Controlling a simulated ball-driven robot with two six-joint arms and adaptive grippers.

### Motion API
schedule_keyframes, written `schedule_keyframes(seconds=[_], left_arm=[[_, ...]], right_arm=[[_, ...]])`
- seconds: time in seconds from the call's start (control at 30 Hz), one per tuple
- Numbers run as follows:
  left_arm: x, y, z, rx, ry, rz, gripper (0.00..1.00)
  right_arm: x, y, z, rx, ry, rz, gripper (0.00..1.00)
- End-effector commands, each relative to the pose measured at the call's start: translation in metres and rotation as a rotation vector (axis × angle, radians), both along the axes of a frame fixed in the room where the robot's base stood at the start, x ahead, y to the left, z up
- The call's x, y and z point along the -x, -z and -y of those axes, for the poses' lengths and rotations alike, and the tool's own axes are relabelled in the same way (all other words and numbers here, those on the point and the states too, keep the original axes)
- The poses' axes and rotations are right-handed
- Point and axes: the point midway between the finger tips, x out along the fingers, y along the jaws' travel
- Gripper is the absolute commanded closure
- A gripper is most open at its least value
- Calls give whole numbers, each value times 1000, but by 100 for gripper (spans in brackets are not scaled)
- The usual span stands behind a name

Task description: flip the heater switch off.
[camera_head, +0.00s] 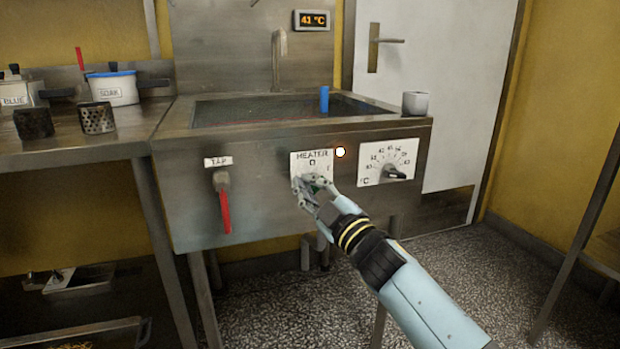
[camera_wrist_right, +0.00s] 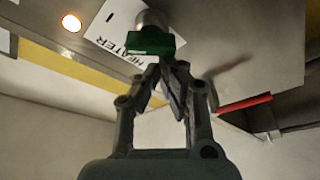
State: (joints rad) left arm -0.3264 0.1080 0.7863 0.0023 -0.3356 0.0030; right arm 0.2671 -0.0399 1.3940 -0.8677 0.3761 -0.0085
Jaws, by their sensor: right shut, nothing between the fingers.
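The heater switch (camera_wrist_right: 151,42) has a green handle on a round metal base, in front of a white plate marked HEATER (camera_head: 325,159). In the head view the plate is on the sink's front panel, and my right gripper hides most of the switch. A lit lamp (camera_head: 340,152) is beside the plate; it also glows in the wrist view (camera_wrist_right: 71,22). My right gripper (camera_head: 303,182) is shut and empty, its fingertips (camera_wrist_right: 160,66) close to the green handle. I cannot tell whether they touch it. My left gripper is not in view.
Right of the plate is a dial (camera_head: 396,173) with a dark knob. To the left hangs a red-handled TAP lever (camera_head: 224,200). A display (camera_head: 313,20) reads 41 °C. A blue cylinder (camera_head: 324,99) and a grey cup (camera_head: 415,103) are at the sink.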

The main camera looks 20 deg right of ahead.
Motion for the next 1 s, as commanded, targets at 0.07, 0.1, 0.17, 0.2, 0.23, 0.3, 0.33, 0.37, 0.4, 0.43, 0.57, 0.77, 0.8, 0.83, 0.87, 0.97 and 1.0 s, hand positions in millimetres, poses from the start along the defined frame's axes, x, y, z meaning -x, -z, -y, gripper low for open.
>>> schedule_keyframes(seconds=[0.07,0.1,0.17,0.2,0.23,0.3,0.33,0.37,0.4,0.43,0.57,0.77,0.8,0.83,0.87,0.97,1.0], left_arm=[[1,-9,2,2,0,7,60],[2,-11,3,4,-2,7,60],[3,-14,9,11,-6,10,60],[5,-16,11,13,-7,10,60],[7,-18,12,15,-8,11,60],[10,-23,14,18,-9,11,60],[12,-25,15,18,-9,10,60],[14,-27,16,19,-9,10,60],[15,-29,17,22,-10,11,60],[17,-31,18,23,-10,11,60],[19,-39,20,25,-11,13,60],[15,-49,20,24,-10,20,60],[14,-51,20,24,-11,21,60],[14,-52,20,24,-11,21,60],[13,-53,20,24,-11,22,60],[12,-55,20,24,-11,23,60],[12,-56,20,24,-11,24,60]], right_arm=[[0,-3,0,60,1,1,100],[0,-2,0,93,1,2,100],[0,-1,-1,150,0,4,100],[0,-1,-1,187,1,5,100],[0,0,-2,216,0,6,100],[0,2,-2,282,0,8,100],[0,3,-3,311,0,11,100],[0,4,-3,339,0,12,100],[0,5,-3,375,0,13,100],[0,6,-3,402,0,14,100],[0,9,-3,512,0,18,100],[0,14,-3,647,0,22,100],[0,15,-3,668,0,23,100],[0,16,-3,682,1,24,100],[0,16,-3,697,0,24,100],[0,18,-2,734,0,25,100],[0,19,-2,747,1,25,100]])
